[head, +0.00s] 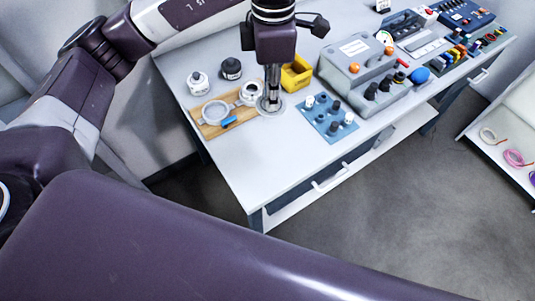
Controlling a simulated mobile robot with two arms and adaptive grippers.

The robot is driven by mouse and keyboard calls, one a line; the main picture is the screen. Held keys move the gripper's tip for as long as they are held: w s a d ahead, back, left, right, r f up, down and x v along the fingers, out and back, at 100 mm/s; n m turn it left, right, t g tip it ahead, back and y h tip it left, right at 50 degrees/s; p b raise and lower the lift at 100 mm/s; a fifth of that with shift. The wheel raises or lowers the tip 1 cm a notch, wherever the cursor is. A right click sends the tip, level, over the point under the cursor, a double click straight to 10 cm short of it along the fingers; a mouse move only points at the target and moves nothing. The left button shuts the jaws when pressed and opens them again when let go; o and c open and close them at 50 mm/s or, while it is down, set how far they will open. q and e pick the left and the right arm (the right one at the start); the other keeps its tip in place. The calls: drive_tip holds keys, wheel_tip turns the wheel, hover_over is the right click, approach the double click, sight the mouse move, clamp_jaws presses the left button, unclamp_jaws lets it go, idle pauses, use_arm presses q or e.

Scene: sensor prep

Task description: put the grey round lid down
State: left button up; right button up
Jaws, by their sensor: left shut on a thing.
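The grey round lid (265,106) is a small disc at the tips of my left gripper (271,95). My left gripper points straight down and is shut on the lid. The lid is at or just above the white tabletop, at the right end of the wooden board (207,130); I cannot tell whether it touches the table. The gripper's fingers hide part of it. My right gripper is not in view.
On the board are a round grey-rimmed dish (215,112), a white ring-shaped part (250,93) and a blue item (229,122). Close by stand two bottles, a yellow bin (297,73) and a blue plate with knobs (327,118). The table's front left (260,165) is clear.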

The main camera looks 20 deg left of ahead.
use_arm(q)
drive_tip(key=p, duration=0.2)
hover_over(271, 152)
wheel_tip(271, 152, down, 14)
drive_tip(key=shift+a+f, duration=0.1)
drive_tip(key=shift+f, duration=0.15)
wheel_tip(271, 152, down, 4)
drive_tip(key=shift+s+f, duration=0.1)
drive_tip(key=shift+f, duration=0.35)
drive_tip(key=o, duration=0.4)
drive_tip(key=shift+f, duration=0.15)
drive_tip(key=shift+c, duration=0.2)
drive_tip(key=o, duration=0.5)
